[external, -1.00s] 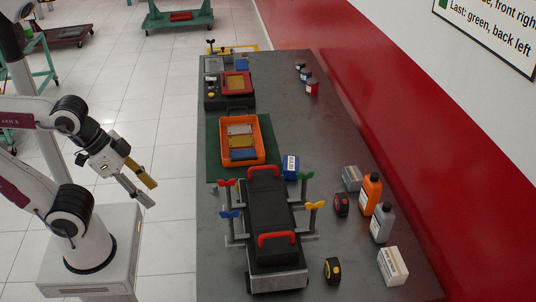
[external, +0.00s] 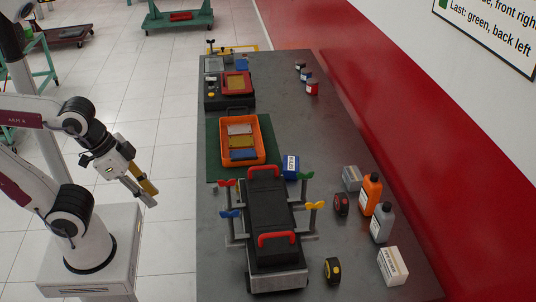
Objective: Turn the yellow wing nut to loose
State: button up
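The yellow wing nut (external: 314,205) sits on top of a post at the right front of the black engine block (external: 267,213). The block has red handles at both ends and stands on the bench. A green wing nut (external: 307,177) is at its right back, a red one (external: 227,183) at its left back and a blue one (external: 229,213) at its left front. My gripper (external: 150,197) is left of the bench over the floor, well apart from the block. Its two fingers stand apart with nothing seen between them.
An orange tray (external: 262,152) with coloured pieces lies behind the block on a green mat (external: 213,160). An orange bottle (external: 371,193), a grey bottle (external: 381,224), a white box (external: 392,265) and tape measures (external: 332,270) stand to the right.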

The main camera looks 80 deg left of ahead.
jog(key=w+d, duration=0.1)
jog(key=w, duration=3.8)
jog(key=shift+w+r, duration=0.15)
jog(key=shift+d+g, duration=0.1)
jog(key=shift+g, duration=0.2)
jog(key=shift+x, duration=3.9)
grip_shut()
